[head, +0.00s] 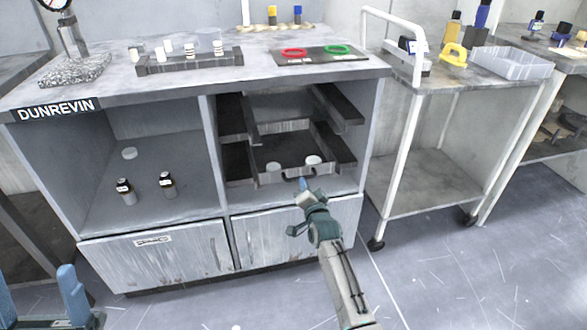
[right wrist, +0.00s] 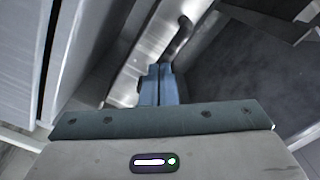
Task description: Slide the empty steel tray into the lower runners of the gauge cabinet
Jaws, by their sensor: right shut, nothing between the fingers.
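The steel tray (head: 325,170) lies between the lower runners in the right bay of the gauge cabinet (head: 222,190), its front and dark handle facing me. Two pale round things (head: 313,160) show within its outline; I cannot tell whether they lie in it. The lower runners (head: 238,162) show partly at its sides. My right gripper (head: 303,184) is shut and empty, its tips by the tray's front. In the right wrist view its blue fingers (right wrist: 158,85) are together beside the steel front (right wrist: 160,40) and handle (right wrist: 180,37); contact is unclear. My left gripper (head: 34,275) is open, low at left, partly cut off.
Upper runners (head: 338,105) sit above the tray. Drawer fronts (head: 155,260) are shut below. A white-framed cart (head: 405,150) stands close at the right. The floor in front is clear.

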